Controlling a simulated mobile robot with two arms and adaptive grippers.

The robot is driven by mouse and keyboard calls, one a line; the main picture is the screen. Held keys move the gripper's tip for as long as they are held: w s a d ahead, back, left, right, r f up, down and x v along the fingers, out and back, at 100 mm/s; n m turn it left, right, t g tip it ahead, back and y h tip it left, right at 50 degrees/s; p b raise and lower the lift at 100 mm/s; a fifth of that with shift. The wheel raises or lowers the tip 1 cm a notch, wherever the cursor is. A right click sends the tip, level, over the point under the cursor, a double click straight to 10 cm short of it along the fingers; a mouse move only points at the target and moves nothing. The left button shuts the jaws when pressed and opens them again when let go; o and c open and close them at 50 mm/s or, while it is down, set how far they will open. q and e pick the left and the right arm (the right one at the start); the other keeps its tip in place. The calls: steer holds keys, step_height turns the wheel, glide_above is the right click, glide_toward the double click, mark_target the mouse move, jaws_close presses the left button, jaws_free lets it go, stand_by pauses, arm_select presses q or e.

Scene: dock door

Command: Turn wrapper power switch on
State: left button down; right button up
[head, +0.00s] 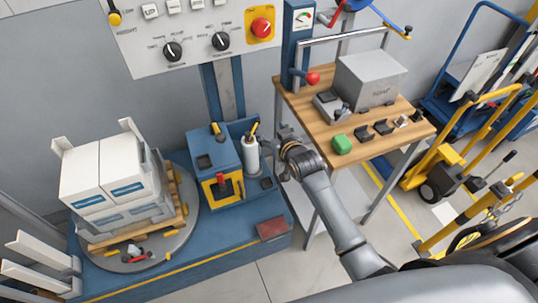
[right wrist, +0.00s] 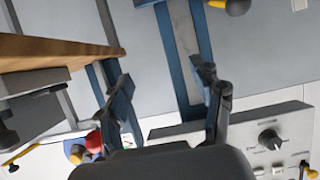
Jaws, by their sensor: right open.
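The wrapper's grey control panel (head: 196,62) is at the top left of the head view. It carries black rotary knobs, one on the left (head: 172,51) and one on the right (head: 221,41), and a red button (head: 261,27) on a yellow plate. I cannot read which control is the power switch. The panel also shows at lower right in the right wrist view (right wrist: 285,122), with a knob (right wrist: 270,139). My right gripper (head: 285,135) is open and empty, below the panel and apart from it, beside the wooden table. Its fingers also show in the right wrist view (right wrist: 170,100). My left gripper is not in view.
A wrapped load (head: 112,180) stands on the turntable at left. The wooden table (head: 330,128) holds a grey box (head: 370,80) and small items. Yellow trolleys stand at right.

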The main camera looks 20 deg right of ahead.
step_height(320, 180, down, 9)
steer(key=s+a+g, duration=0.1)
steer(key=s, duration=0.1)
steer(key=shift+s+r+g, duration=0.15)
steer(key=shift+r+g, duration=0.05)
steer(key=shift+g, duration=0.1)
steer(key=s+f+g, duration=0.6)
steer(key=s+f, duration=1.6)
steer(key=f, duration=0.4)
steer(key=s+f+g, duration=0.2)
steer(key=s+f, duration=0.3)
steer(key=s, duration=0.9)
steer(key=s+d+f+n+g, duration=0.1)
steer(key=s+f, duration=0.5)
steer(key=s, duration=0.9)
steer(key=shift+d+n+g+h+b, duration=0.3)
steer(key=shift+g+h+b, duration=0.1)
steer(key=shift+g, duration=0.5)
